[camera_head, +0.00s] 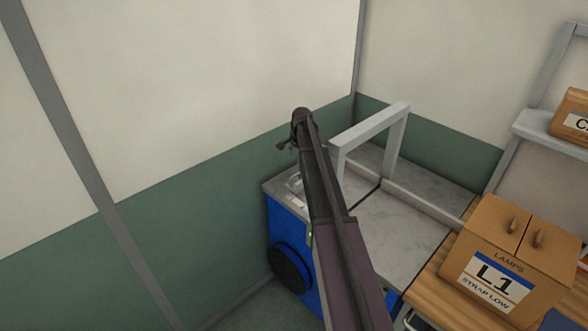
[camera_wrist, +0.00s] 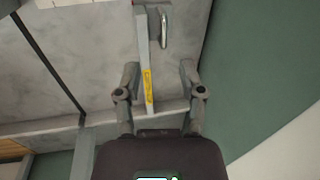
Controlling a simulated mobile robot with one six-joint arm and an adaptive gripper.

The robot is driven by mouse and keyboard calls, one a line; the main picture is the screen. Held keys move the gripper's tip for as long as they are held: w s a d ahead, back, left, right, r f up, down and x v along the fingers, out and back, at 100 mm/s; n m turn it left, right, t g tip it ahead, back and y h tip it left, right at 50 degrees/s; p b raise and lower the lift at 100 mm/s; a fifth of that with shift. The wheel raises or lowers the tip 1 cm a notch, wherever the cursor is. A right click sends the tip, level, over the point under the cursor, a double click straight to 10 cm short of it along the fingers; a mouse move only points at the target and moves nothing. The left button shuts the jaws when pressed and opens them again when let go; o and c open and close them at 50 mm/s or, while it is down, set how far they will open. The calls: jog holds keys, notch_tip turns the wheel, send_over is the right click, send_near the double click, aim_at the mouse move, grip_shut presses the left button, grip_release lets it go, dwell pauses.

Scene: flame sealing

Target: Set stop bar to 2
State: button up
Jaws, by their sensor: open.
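The machine is a blue cabinet (camera_head: 287,232) with a grey marbled top (camera_head: 405,235) and a grey arch frame (camera_head: 371,127) over it. My gripper (camera_head: 298,128) is above the machine's left side. In the wrist view my gripper (camera_wrist: 159,67) is open, its two fingers apart and nothing clasped. A pale grey bar (camera_wrist: 142,50) with a yellow label (camera_wrist: 147,86) runs lengthwise between the fingers in that view, below them. A shiny metal handle (camera_wrist: 164,28) stands beside the bar. The markings on the label are unreadable. I cannot tell for certain which part is the stop bar.
A black round wheel (camera_head: 291,268) is on the cabinet's side. A wooden box (camera_head: 512,258) labelled LAMPS L1 STRAP LOW stands on a wooden bench at the right. A grey shelf (camera_head: 552,127) holds another box (camera_head: 574,118). Green and white walls close in the left and back.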

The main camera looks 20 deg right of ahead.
aim_at(293, 176)
jog(key=shift+w+d+r+m, duration=0.3)
jog(key=shift+w+d, duration=0.3)
jog(key=shift+d, duration=0.15)
jog(key=shift+f, duration=0.1)
jog(key=f+b, duration=0.4)
jog(key=w+f+b, duration=0.1)
jog(key=f+b, duration=0.4)
jog(key=w+a+f+b, duration=0.1)
jog(key=f+b, duration=0.3)
jog(key=shift+w+f, duration=0.15)
jog(key=shift+w, duration=0.1)
dwell(0.4)
grip_shut()
